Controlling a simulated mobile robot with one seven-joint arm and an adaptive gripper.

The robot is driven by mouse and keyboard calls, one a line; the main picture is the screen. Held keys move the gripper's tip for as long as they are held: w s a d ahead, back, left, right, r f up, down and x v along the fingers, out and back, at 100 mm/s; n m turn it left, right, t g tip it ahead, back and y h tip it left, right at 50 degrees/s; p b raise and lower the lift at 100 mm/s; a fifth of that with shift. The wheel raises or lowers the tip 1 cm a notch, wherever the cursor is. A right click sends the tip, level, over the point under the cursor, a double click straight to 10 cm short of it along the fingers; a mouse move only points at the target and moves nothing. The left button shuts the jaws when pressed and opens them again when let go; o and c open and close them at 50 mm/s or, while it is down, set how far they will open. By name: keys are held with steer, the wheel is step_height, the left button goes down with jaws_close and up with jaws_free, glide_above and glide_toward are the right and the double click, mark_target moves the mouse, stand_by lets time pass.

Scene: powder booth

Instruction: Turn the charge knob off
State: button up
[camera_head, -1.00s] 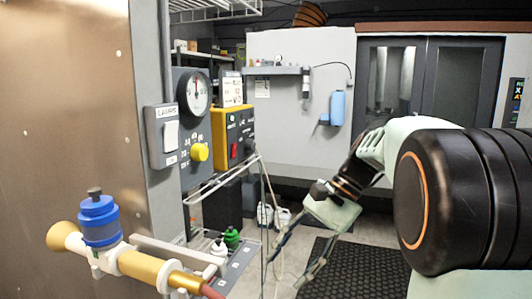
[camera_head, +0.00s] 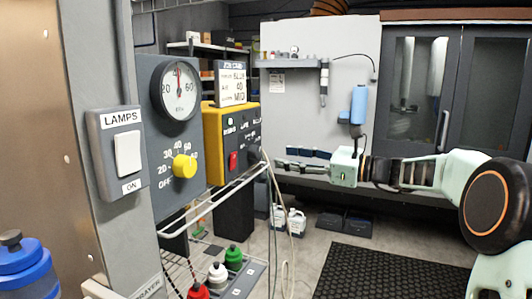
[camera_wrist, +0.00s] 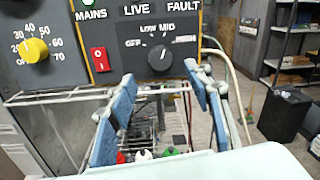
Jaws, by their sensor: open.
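The yellow control box (camera_head: 214,140) hangs on the left. In the wrist view its dark front carries a black round knob (camera_wrist: 158,57) marked OFF, LOW, MID and HIGH. Its white pointer seems turned up toward MID. The knob (camera_head: 254,152) shows edge-on in the head view. My gripper (camera_head: 282,165) is open and empty, to the right of the box and apart from it. In the wrist view my gripper (camera_wrist: 160,80) has its two blue-padded fingers spread below the knob, with the knob just above the gap. Nothing hides the knob there.
A red rocker switch (camera_wrist: 100,60) sits left of the knob. A yellow dial knob (camera_head: 184,166) is below a gauge (camera_head: 180,90). A lamps switch (camera_head: 128,153) is nearer.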

mark_target(259, 153)
steer(key=p+x, duration=0.1)
steer(key=x, duration=0.7)
steer(key=shift+w, duration=0.1)
steer(key=c, duration=1.1)
steer(key=shift+c, duration=0.2)
